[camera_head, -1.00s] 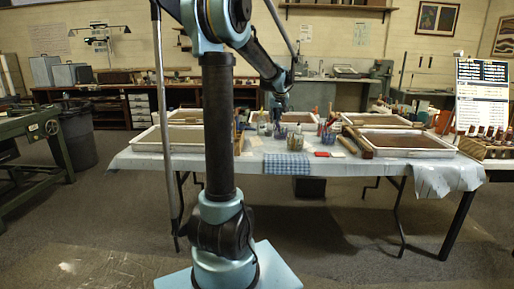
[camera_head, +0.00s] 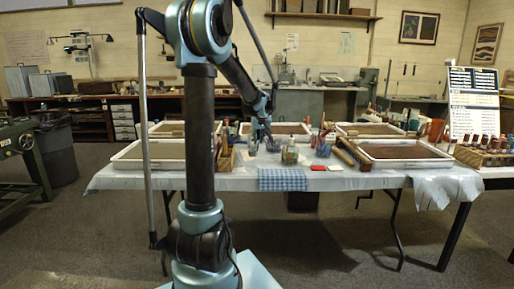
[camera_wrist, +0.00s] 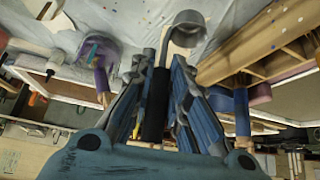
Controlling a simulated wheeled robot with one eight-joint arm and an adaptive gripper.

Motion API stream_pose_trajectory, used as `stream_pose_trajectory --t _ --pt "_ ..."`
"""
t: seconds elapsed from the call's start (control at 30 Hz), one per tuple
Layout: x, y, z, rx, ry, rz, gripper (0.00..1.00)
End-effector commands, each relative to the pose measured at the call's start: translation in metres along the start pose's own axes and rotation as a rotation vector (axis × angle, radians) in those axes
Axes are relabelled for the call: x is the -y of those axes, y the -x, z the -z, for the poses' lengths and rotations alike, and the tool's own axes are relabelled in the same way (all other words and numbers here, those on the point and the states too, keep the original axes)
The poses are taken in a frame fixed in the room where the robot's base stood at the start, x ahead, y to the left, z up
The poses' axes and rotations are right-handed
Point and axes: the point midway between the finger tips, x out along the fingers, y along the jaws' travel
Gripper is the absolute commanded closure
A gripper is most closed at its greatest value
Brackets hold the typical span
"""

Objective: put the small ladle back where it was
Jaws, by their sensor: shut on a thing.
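My gripper (camera_wrist: 168,95) is shut on the small ladle in the wrist view. The ladle's dark handle runs between the fingers, and its grey cup (camera_wrist: 188,23) sticks out past the fingertips over the pale tabletop. In the head view my gripper (camera_head: 262,138) is over the middle of the tray table (camera_head: 236,182), behind the blue checked cloth. The ladle itself is too small to make out there. Which spot the ladle came from cannot be told from these frames.
White-rimmed trays stand at the left (camera_head: 120,158) and right (camera_head: 450,160), with more behind. Jars (camera_head: 290,155), a wooden rack (camera_head: 226,160) and a wooden bar (camera_head: 352,154) crowd the middle. The checked cloth (camera_head: 282,180) hangs at the front edge.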

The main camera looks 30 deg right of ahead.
Motion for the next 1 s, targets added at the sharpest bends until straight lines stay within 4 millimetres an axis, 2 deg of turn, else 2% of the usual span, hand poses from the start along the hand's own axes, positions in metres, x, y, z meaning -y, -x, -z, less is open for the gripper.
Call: stream_pose_trajectory --t 0.3,0.67,0.7,0.77,1.0 --pt "0.0 -0.03 -0.021 0.0 0.0 0.0 1.0" --pt "0.0 -0.032 -0.022 0.0 0.0 0.0 1.0" --pt "0.0 -0.032 -0.022 0.0 0.0 0.0 0.8" --pt "0.0 -0.032 -0.022 0.0 0.0 0.0 0.67" --pt "0.0 -0.032 -0.022 0.0 0.001 0.0 0.65"
